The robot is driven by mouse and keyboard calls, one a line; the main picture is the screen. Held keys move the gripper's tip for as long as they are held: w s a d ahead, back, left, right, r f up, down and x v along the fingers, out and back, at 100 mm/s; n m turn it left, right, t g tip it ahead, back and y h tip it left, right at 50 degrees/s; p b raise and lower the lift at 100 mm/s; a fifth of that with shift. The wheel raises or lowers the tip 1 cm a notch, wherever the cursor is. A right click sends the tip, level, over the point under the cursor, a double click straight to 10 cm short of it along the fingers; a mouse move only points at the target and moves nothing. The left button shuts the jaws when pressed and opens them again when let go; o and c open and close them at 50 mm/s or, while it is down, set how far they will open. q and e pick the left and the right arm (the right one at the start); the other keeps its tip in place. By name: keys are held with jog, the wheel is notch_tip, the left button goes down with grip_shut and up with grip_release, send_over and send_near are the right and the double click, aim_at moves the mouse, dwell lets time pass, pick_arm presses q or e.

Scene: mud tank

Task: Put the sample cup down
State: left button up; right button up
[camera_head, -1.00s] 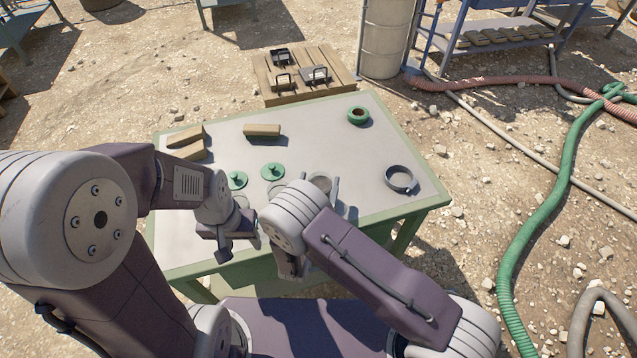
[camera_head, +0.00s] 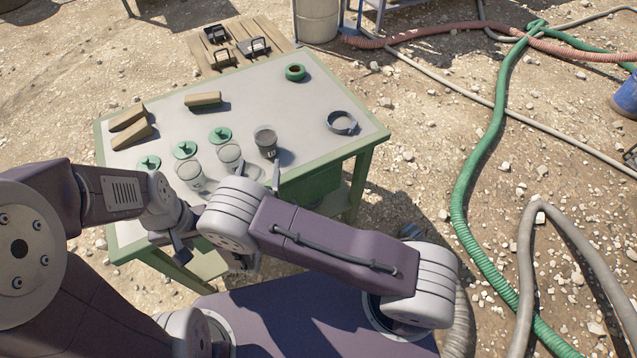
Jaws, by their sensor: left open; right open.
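The sample cup, a dark-filled cup with a small label (camera_head: 266,145), stands upright on the grey-topped table (camera_head: 255,95). My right gripper (camera_head: 259,172) is on the near side of this cup, its visible fingertip apart from it; the wrist hides part of the gripper. It is open and empty. Two clear cups (camera_head: 190,176) (camera_head: 229,157) stand to the left of the dark cup. Green lids (camera_head: 185,149) lie behind them. My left gripper (camera_head: 178,246) is low at the table's near edge, open, partly hidden by my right arm.
Wooden blocks (camera_head: 130,128) lie at the table's left, another block (camera_head: 203,99) further back. A green ring (camera_head: 295,72) and a grey ring clamp (camera_head: 341,122) are on the right side. Hoses (camera_head: 478,180) lie on the ground to the right.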

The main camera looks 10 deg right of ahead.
jog(key=s+d+r+m+g+h, duration=0.1)
jog(key=s+d+m+g+h, duration=0.25)
jog(key=d+m+g, duration=0.45)
jog(key=s+d+r+m+g+h, duration=0.1)
jog(key=s+d+m+g+h, duration=0.2)
jog(key=d, duration=0.9)
jog(key=s+d+f+m+g+y, duration=0.2)
jog(key=s+d+m+g+y, duration=0.3)
jog(key=s+m+g, duration=0.5)
jog(key=a+r+m+t+y, duration=0.1)
jog(key=m+y, duration=0.1)
jog(key=m, duration=0.2)
jog(key=s+a+m+t+y, duration=0.1)
jog(key=a+m+t+y, duration=0.1)
jog(key=m, duration=0.2)
jog(key=a+r+m+t+y, duration=0.1)
jog(key=m+y, duration=0.1)
jog(key=m, duration=0.2)
jog(key=shift+s+a+r+m+t, duration=0.15)
jog(key=shift+s+r+m+t, duration=0.15)
jog(key=shift+m+t, duration=0.1)
